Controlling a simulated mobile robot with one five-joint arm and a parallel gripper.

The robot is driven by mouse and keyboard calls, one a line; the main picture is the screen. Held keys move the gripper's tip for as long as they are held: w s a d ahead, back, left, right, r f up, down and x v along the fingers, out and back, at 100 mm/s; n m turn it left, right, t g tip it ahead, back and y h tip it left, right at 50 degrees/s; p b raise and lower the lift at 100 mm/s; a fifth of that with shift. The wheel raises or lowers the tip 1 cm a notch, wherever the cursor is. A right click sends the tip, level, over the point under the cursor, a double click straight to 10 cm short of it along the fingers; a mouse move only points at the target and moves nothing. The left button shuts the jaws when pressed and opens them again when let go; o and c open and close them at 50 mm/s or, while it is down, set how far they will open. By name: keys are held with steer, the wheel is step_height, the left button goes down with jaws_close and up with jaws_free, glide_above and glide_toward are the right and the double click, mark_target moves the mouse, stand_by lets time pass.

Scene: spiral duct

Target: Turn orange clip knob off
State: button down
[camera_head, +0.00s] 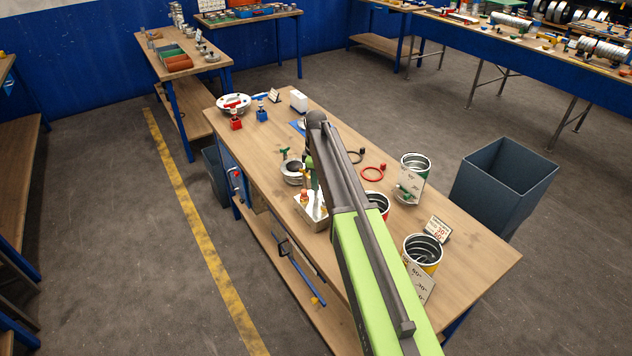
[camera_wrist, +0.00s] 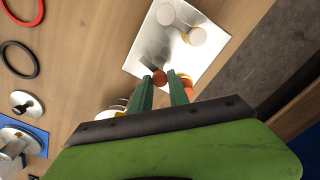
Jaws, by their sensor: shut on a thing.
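The orange clip knob (camera_wrist: 159,77) is a small orange-red round piece between the tips of my two green fingers in the wrist view. My gripper (camera_wrist: 162,84) is shut on it above a pale plate (camera_wrist: 143,62). In the head view, orange parts (camera_head: 303,195) show on the pale box (camera_head: 306,212), beside my gripper's green fingers (camera_head: 314,180). My arm hides part of this spot. The knob's angle cannot be told.
A grey ring-shaped part (camera_head: 292,173), a red ring (camera_head: 373,173) and open cans (camera_head: 422,250) stand nearby on the wooden bench (camera_head: 470,262).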

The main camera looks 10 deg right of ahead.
steer(key=shift+s+d, duration=0.1)
steer(key=shift+d, duration=0.05)
stand_by(0.4)
steer(key=c, duration=1.3)
jaws_free()
steer(key=shift+o, duration=0.2)
step_height(320, 180, up, 18)
steer(key=p, duration=1.7)
steer(key=shift+f, duration=0.25)
steer(key=shift+f, duration=0.1)
